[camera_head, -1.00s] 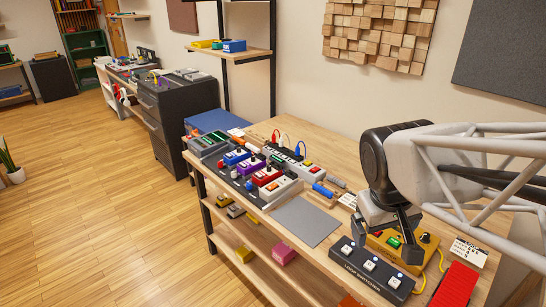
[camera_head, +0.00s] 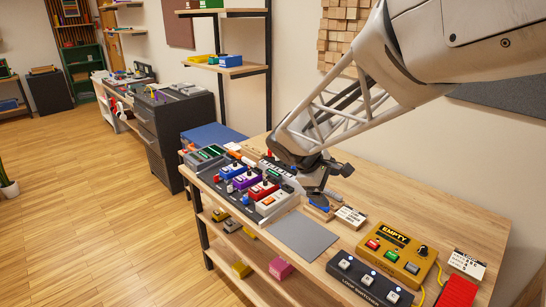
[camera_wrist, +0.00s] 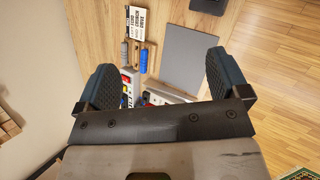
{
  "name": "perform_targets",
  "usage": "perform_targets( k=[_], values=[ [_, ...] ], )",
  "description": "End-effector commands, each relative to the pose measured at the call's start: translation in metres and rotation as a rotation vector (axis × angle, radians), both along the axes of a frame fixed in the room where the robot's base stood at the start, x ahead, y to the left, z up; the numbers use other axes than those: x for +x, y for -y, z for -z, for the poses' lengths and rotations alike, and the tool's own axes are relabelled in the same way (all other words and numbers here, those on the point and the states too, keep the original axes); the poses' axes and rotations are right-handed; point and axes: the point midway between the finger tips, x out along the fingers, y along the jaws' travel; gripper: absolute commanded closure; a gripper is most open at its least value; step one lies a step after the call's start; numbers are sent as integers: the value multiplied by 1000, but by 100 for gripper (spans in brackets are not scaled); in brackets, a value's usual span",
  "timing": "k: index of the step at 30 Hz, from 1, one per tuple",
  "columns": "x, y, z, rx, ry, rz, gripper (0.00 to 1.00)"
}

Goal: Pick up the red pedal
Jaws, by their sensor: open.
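A small red pedal (camera_head: 262,190) sits on the dark pedalboard (camera_head: 236,196), between a purple pedal (camera_head: 247,178) and a white pedal (camera_head: 273,202). My gripper (camera_head: 332,185) is above the bench to the right of the red pedal, apart from it and empty. In the wrist view, the two blue-grey fingers of my gripper (camera_wrist: 160,78) are spread wide. Small pedals show between and beyond the fingers there, partly hidden by the gripper body; I cannot tell clearly which is the red one.
A blue-handled tool (camera_head: 319,208) lies below my gripper. A grey mat (camera_head: 302,236) is bare. A yellow EMPTY box (camera_head: 393,250), a black loop switcher (camera_head: 367,281) and a larger red treadle (camera_head: 457,292) stand at the right. Shelf posts rise behind.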

Motion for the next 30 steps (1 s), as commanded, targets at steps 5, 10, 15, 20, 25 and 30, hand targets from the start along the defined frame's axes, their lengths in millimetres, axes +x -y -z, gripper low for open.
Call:
perform_targets(
  k=[5,10,15,20,25,30],
  values=[
    [42,-26,18,-102,-47,-130,6],
    [80,-52,36,-197,-89,-254,6],
    [116,-82,58,-296,-130,-376,6],
    [147,-113,80,-390,-166,-489,6],
    [178,-149,108,-491,-203,-609,6],
    [205,-188,138,-596,-238,-727,6]
  ],
)
